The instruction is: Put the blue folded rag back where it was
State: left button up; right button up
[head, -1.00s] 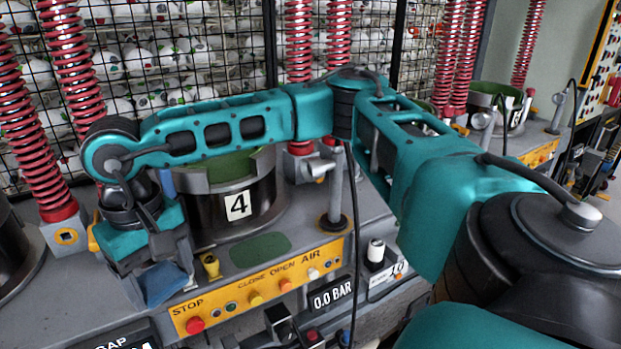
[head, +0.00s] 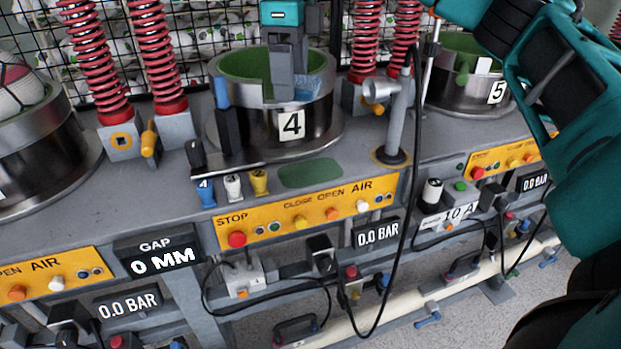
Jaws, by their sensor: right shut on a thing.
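The blue folded rag (head: 316,86) is at the open front of the green-lined press pot marked 4 (head: 292,125). My right gripper (head: 287,92) reaches down from the top of the view at the pot's front rim, shut on the rag. Its fingers hide part of the rag. I cannot tell whether the rag touches the pot's lining. My left gripper is not in view.
A blue-handled tool (head: 224,115) stands left of pot 4. A green pad (head: 310,173) lies on the bench. A post (head: 396,125) and black hose stand right. My right arm fills the right side.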

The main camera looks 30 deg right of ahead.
aim_at(308, 76)
jog(key=r+m, duration=0.1)
jog(key=m, duration=0.1)
jog(key=d+m+b, duration=0.1)
jog(key=m, duration=0.2)
jog(key=d+r+m, duration=0.1)
jog(key=m, duration=0.1)
jog(key=shift+w+r, duration=0.15)
jog(key=shift+r, duration=0.15)
jog(key=m, duration=0.2)
jog(key=d+r+m+b, duration=0.1)
jog(key=m, duration=0.1)
jog(key=shift+r, duration=0.2)
jog(key=shift+f, duration=0.25)
notch_tip(308, 76, down, 6)
jog(key=b, duration=0.3)
jog(key=shift+f+b, duration=0.2)
jog(key=shift+b, duration=0.1)
notch_tip(308, 76, down, 8)
jog(key=b, duration=0.3)
jog(key=shift+r, duration=0.25)
jog(key=shift+f, duration=0.8)
pick_arm(q)
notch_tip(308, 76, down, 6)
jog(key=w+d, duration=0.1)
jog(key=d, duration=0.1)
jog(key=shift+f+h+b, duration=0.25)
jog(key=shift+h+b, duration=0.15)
jog(key=shift+b, duration=0.05)
pick_arm(e)
jog(key=shift+f, duration=1.9)
